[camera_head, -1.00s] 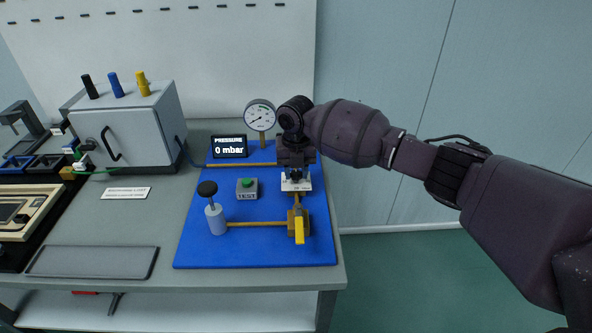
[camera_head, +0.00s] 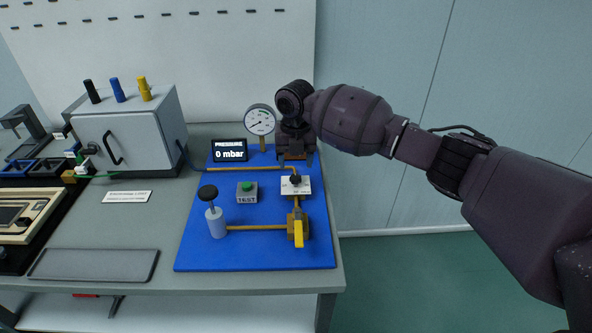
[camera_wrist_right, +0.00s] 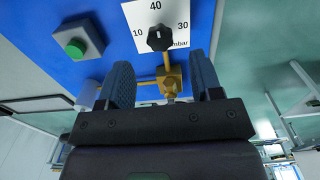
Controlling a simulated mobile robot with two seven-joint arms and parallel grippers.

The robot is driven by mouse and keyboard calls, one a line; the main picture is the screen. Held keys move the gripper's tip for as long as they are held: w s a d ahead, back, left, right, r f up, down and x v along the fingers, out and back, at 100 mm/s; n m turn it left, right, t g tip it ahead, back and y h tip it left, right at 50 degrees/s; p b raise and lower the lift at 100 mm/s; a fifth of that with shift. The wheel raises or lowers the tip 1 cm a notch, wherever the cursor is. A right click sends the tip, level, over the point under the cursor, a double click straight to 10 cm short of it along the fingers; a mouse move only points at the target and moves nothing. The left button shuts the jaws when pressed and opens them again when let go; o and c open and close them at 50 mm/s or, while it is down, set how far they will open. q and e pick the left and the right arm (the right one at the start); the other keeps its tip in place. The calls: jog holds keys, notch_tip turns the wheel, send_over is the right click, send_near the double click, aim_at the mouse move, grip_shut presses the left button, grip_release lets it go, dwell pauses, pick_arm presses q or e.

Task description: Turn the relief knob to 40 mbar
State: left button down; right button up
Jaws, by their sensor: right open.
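The black relief knob (camera_head: 295,179) sits on a white scale plate (camera_head: 303,188) on the blue panel. In the right wrist view the knob (camera_wrist_right: 159,38) shows between the marks 10, 40 and 30. A light mark on the knob appears to face the 40, at the top of that view. My right gripper (camera_head: 296,158) is open, empty and apart from the knob, just behind it in the head view. Its two fingers (camera_wrist_right: 162,78) stand wide apart in the wrist view. The pressure display (camera_head: 229,150) reads 0 mbar. My left gripper is not in view.
A round gauge (camera_head: 261,120) stands behind the panel's pipes. A green TEST button (camera_head: 247,187), a black-topped pump (camera_head: 215,214) and a yellow-handled valve (camera_head: 298,230) are nearby on the blue board (camera_head: 262,253). A grey cabinet (camera_head: 130,130) stands left.

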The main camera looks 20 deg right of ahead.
aim_at(296, 177)
notch_tip(296, 177, up, 6)
jog(key=shift+f, duration=0.1)
dwell(0.6)
